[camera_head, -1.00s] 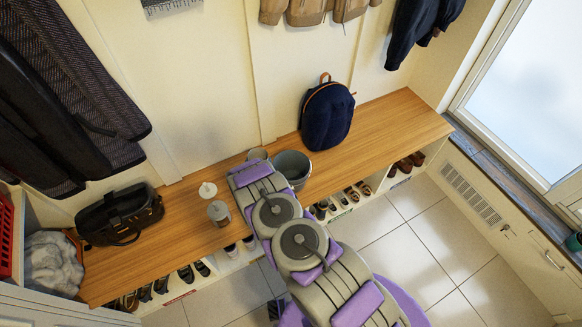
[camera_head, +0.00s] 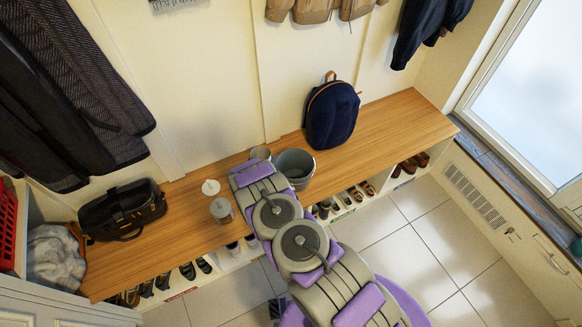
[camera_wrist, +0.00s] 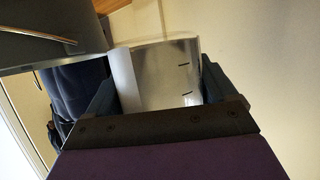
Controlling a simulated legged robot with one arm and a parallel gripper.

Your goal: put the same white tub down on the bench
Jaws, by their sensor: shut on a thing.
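The white tub (camera_wrist: 160,75) is between the two fingers of my gripper (camera_wrist: 158,88) in the wrist view, which is shut on it. In the head view the tub's pale rim (camera_head: 260,152) shows just past the end of my arm, by the back of the wooden bench (camera_head: 385,125). My arm hides the gripper and most of the tub there. I cannot tell whether the tub's base touches the bench.
A grey bucket (camera_head: 296,165) stands close to the right of the tub. It also shows in the wrist view (camera_wrist: 50,50). A navy backpack (camera_head: 332,112) is further right. A white-topped container (camera_head: 210,187), a grey-lidded jar (camera_head: 221,210) and a black bag (camera_head: 120,210) are left.

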